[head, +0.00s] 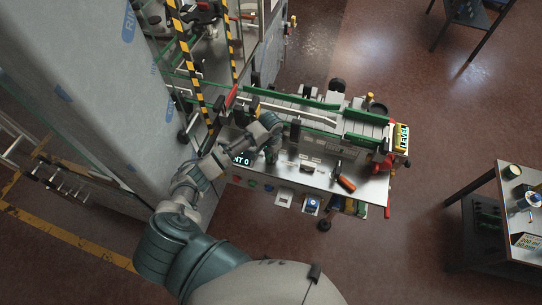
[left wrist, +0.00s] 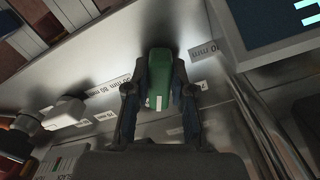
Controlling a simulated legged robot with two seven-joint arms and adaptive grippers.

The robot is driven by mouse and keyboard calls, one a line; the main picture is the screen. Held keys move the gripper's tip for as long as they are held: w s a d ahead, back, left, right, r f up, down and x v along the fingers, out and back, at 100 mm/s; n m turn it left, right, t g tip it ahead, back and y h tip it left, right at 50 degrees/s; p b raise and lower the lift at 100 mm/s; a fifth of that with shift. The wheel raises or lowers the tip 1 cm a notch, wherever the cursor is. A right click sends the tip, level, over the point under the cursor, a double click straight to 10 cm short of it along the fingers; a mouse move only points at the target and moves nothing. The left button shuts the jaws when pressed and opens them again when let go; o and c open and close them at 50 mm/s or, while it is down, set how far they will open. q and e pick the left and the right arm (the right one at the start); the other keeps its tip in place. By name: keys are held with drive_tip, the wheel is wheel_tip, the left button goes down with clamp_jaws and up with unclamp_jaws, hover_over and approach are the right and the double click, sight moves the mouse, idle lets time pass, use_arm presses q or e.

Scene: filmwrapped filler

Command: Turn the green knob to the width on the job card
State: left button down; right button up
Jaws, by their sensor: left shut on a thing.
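The green knob (left wrist: 160,75) is between the two fingers of my left gripper (left wrist: 158,92) in the left wrist view. The fingers are shut on its sides. A white mark shows on the knob's near end. Printed mm labels surround it on the metal panel; one at upper right reads about 70 mm (left wrist: 202,50), others are small or partly hidden. In the head view my left gripper (head: 270,154) is down at the machine panel and hides the knob. A card (head: 527,242) on the right-hand table carries small writing, too small to read surely. My right gripper is not in view.
A lit display (head: 241,159) sits left of my gripper. An orange-handled tool (head: 346,184) lies on the machine top (head: 318,178). A large film-wrapped block (head: 95,90) stands left. Floor is clear between machine and right table.

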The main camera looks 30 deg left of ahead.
use_arm(q)
drive_tip(key=m, duration=0.5)
drive_tip(key=shift+w+a+r+m, duration=0.2)
drive_tip(key=shift+w+a+m, duration=0.05)
drive_tip(key=shift+w+m, duration=0.1)
drive_tip(key=m, duration=0.5)
drive_tip(key=shift+w, duration=0.1)
drive_tip(key=shift+f+m, duration=0.1)
drive_tip(key=shift+m, duration=0.15)
drive_tip(key=c, duration=1)
unclamp_jaws()
drive_tip(key=shift+w+d+f, duration=0.1)
drive_tip(key=shift+f, duration=0.05)
wheel_tip(320, 180, up, 12)
drive_tip(key=shift+f, duration=0.1)
